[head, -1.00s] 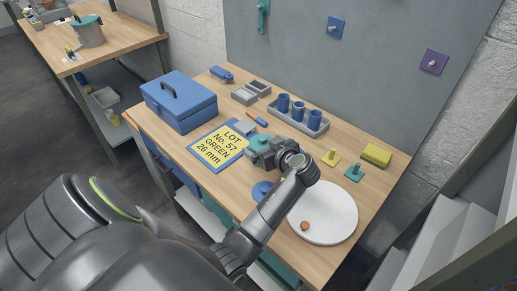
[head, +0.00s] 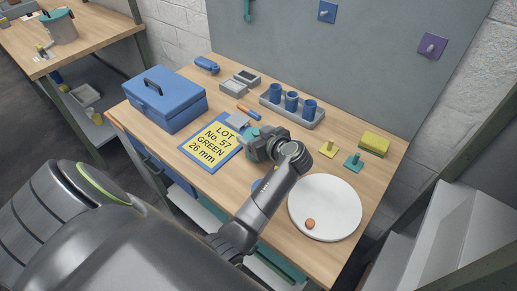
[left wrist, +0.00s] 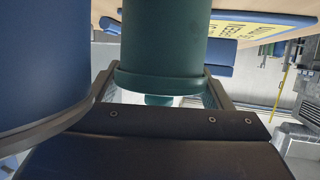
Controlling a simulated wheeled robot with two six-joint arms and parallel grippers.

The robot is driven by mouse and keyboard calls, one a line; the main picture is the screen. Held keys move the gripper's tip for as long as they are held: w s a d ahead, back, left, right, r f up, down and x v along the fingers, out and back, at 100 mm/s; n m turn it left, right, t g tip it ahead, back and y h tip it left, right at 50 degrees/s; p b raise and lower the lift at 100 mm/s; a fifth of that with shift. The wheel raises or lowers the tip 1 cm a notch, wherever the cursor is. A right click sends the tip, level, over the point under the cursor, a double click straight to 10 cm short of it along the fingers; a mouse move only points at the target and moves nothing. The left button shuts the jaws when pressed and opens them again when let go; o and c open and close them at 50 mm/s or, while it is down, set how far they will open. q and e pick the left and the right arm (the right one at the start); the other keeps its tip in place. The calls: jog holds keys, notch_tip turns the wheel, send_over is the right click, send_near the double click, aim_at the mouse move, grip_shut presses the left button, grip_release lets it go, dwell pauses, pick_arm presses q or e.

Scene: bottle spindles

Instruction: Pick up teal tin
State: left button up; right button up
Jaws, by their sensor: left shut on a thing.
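The teal tin (left wrist: 165,45) stands between the two fingers of my left gripper (left wrist: 160,92) in the left wrist view. The fingers touch it on both sides near its rimmed end. In the head view the gripper (head: 258,146) is over the middle of the workbench, and only a small teal part of the tin (head: 251,134) shows past it. The rest of the tin is hidden by the gripper. I cannot tell whether its base touches the bench. My right gripper is not in view.
A large blue cylinder (left wrist: 40,60) is close beside the left finger. On the bench are a blue toolbox (head: 165,98), a yellow lot sign (head: 211,141), a tray of blue cups (head: 291,112), a white disc (head: 325,200) and small pegs (head: 353,162).

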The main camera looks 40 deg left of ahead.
pick_arm(q)
jog(key=shift+a+f, duration=0.1)
jog(key=c, duration=0.9)
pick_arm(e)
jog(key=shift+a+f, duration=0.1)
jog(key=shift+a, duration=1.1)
